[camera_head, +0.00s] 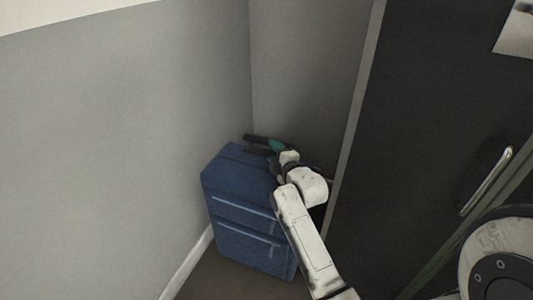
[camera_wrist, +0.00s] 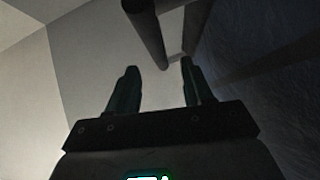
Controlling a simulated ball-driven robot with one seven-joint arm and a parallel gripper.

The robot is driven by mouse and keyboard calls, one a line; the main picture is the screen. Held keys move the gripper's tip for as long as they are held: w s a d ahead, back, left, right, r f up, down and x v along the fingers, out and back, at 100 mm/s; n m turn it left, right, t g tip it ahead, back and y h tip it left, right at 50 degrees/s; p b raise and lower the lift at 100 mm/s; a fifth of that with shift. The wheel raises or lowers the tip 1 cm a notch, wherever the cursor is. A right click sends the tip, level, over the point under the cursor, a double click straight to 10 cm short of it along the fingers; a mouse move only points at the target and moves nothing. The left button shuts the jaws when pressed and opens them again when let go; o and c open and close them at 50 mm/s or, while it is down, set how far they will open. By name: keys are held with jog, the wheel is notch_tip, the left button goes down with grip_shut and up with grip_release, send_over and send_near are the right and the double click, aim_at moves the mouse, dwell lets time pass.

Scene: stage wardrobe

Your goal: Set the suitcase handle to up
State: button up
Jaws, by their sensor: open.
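The blue suitcase (camera_head: 235,185) stands upright in the corner, with zipped pockets on its front. Its dark handle bar (camera_head: 258,138) shows just above the back of the suitcase top. In the wrist view the handle (camera_wrist: 147,32) is a thick dark bar, with thinner rods running from it towards the suitcase's textured side (camera_wrist: 262,95). My gripper (camera_head: 273,147) is at the right end of the handle and partly hides it. In the wrist view my gripper (camera_wrist: 159,72) is open, its two fingers apart and pointing at the bar. The bar's end lies near the gap between the fingertips; contact cannot be told.
A tall black cabinet (camera_head: 420,120) with a metal handle (camera_head: 487,181) stands close on the right of my arm. Grey walls (camera_head: 120,130) meet behind the suitcase. A little brown floor (camera_head: 215,275) shows in front of it. A pale baseboard (camera_head: 187,265) runs along the left wall.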

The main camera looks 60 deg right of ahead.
jog(key=shift+d, duration=0.3)
jog(key=shift+w+d, duration=0.15)
jog(key=b+x, duration=0.2)
jog(key=x, duration=0.3)
jog(key=shift+w+d+f+b, duration=0.1)
jog(key=shift+w+d+b, duration=0.05)
jog(key=shift+w+b, duration=0.15)
jog(key=shift+w+d, duration=0.4)
jog(key=shift+w, duration=0.05)
jog(key=shift+c, duration=0.3)
grip_shut()
